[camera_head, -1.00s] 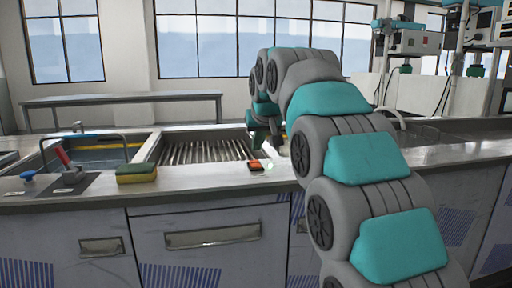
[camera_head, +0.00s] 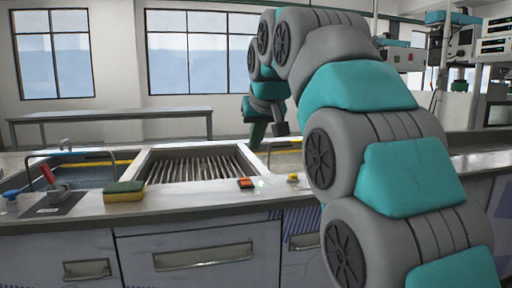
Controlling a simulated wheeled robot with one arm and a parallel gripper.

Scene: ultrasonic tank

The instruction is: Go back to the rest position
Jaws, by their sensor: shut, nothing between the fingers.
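My arm rises from the lower right of the head view and bends over toward the counter. My gripper (camera_head: 257,136) hangs at its end, pointing down, above the right rim of the ribbed tank (camera_head: 192,166). It is small and dark here, shut with nothing in it. It appears clear of the orange-and-black switch (camera_head: 246,183) on the counter's front strip.
A yellow-green sponge (camera_head: 124,192) lies on the counter edge. A red-handled lever (camera_head: 48,175) and a blue knob (camera_head: 10,196) are at the left, by a sink basin (camera_head: 88,172). A yellow button (camera_head: 292,177) sits right of the switch. A bare table (camera_head: 110,116) stands behind.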

